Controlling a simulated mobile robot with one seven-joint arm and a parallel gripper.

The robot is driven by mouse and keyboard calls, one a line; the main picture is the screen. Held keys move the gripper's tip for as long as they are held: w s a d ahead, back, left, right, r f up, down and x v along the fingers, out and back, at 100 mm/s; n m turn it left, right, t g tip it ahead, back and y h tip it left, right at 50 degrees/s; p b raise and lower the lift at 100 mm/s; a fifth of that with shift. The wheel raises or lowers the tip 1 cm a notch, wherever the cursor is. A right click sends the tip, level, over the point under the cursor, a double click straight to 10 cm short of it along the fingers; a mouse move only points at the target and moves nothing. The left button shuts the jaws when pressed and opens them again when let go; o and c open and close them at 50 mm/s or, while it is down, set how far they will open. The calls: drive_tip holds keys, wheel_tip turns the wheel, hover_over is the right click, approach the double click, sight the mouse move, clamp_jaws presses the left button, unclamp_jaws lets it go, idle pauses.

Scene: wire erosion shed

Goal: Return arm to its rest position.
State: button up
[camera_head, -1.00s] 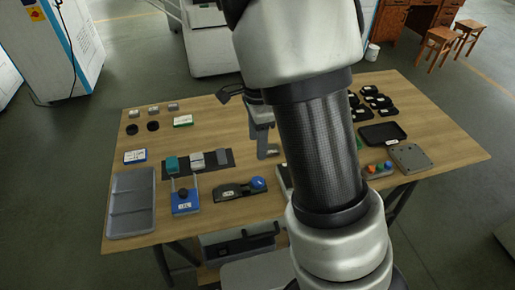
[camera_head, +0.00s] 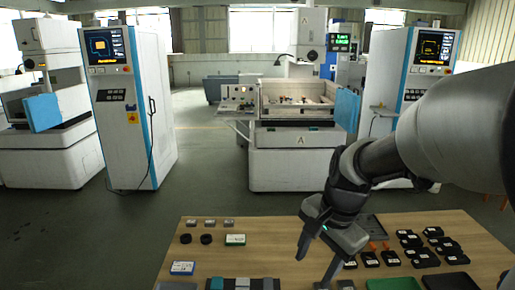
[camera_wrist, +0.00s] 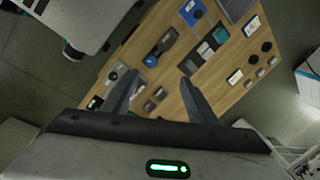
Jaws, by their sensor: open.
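My arm reaches in from the right edge of the head view. My gripper (camera_head: 315,268) hangs over the wooden table (camera_head: 268,255), with its fingers pointing down. The fingers stand apart with nothing between them. In the wrist view my gripper (camera_wrist: 158,82) is also open and empty, its two fingers spread above the tabletop (camera_wrist: 166,85). I cannot tell the exact height of the fingertips above the table.
Several black parts (camera_head: 447,247) lie on the table's right side. A green-white box (camera_head: 235,240), a blue-white box (camera_head: 182,268) and two black discs (camera_head: 206,239) lie left. Behind stand a white machine (camera_head: 290,163) and a control cabinet (camera_head: 128,110). Open floor lies between.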

drive_tip(key=s+d+r+n+t+h+p, duration=0.1)
drive_tip(key=s+r+n+t+p, duration=0.2)
drive_tip(key=s+r+n, duration=0.8)
drive_tip(key=shift+s+r+t+h, duration=0.3)
drive_tip(key=shift+s+r+t, duration=0.1)
drive_tip(key=shift+s+r, duration=0.45)
drive_tip(key=shift+d, duration=0.1)
